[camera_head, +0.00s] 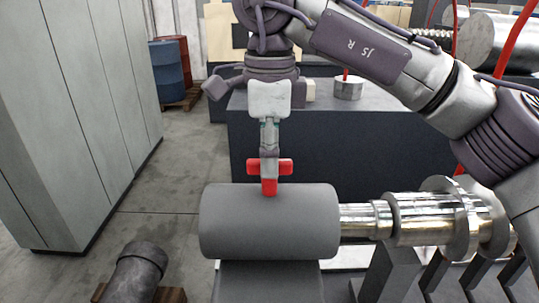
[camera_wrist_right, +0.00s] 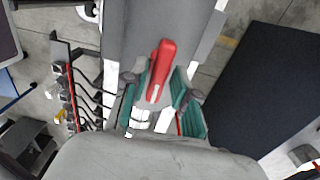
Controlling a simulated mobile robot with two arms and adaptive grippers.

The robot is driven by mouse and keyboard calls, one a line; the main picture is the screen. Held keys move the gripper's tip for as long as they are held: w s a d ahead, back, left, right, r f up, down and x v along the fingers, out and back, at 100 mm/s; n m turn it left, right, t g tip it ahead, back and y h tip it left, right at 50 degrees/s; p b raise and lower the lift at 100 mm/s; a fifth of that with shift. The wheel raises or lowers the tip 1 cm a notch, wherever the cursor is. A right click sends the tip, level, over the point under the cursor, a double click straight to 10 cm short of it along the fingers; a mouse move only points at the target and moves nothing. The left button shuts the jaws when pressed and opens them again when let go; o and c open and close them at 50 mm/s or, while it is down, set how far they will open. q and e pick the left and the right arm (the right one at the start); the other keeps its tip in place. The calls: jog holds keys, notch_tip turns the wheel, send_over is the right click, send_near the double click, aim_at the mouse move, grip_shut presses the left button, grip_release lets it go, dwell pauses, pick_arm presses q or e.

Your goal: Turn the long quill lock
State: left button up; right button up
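The quill lock is a red handle (camera_head: 270,168) on top of the grey cylinder (camera_head: 270,225). In the right wrist view the red lever (camera_wrist_right: 163,62) runs lengthwise, slightly tilted, its lower end between my fingers. My right gripper (camera_head: 268,145) points down just above the handle in the head view. In the right wrist view the green-padded fingers of my right gripper (camera_wrist_right: 158,92) are apart, one on each side of the lever's lower end, with some gap visible. Whether a finger touches the lever is unclear. My left gripper is not in view.
A shiny metal shaft (camera_head: 430,219) extends right from the cylinder. A dark table (camera_head: 300,150) stands behind. Blue and red barrels (camera_head: 168,75) stand farther back. The floor between is clear.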

jog(key=shift+o, duration=0.5)
notch_tip(320, 180, up, 12)
dwell(0.3)
